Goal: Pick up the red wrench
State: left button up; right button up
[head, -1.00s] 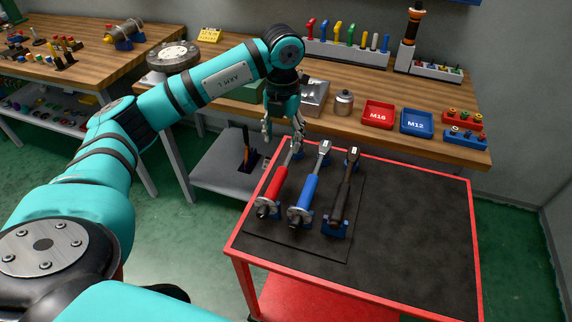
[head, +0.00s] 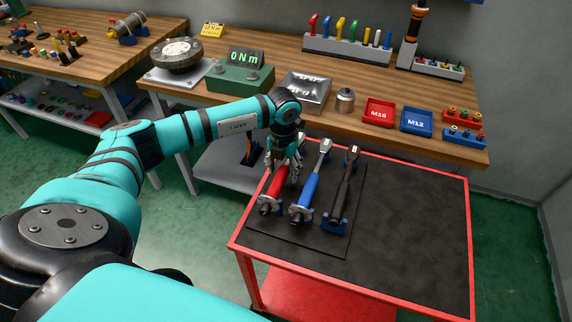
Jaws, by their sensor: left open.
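The red wrench (head: 277,185) rests in a holder on the dark mat, the leftmost of three wrenches on the red-framed cart. My left gripper (head: 283,176) is open, pointing down over the upper part of the red wrench. The blue wrench (head: 309,188) lies just to the right, and a black wrench (head: 343,190) is right of that. My right gripper is not in view.
The cart top (head: 415,230) is clear on its right side. Behind it a wooden workbench (head: 325,118) holds a red M16 tray (head: 379,112), a blue M12 tray (head: 416,121), a metal cylinder (head: 345,101) and a green display box (head: 243,77) reading 0 Nm.

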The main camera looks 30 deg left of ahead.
aim_at(284, 167)
pick_arm(q)
jog(key=shift+c, duration=1.1)
grip_shut()
jog(key=shift+w+r, duration=0.1)
jog(key=shift+r, duration=0.05)
jog(key=shift+r+b, duration=0.35)
jog(key=shift+r, duration=0.2)
notch_tip(284, 167, up, 2)
jog(key=shift+r+b, duration=0.1)
jog(key=shift+b, duration=0.35)
jog(key=s+b, duration=0.1)
jog(key=s, duration=0.3)
jog(key=s+d+b, duration=0.1)
jog(key=s, duration=0.4)
jog(key=s+d+r+b, duration=0.1)
jog(key=s, duration=0.4)
jog(key=shift+s+d+r+b, duration=0.1)
jog(key=shift+s+d+b, duration=0.1)
jog(key=shift+b, duration=0.15)
jog(key=shift+s+d+r, duration=0.1)
jog(key=shift+s+r, duration=0.05)
jog(key=shift+s, duration=0.65)
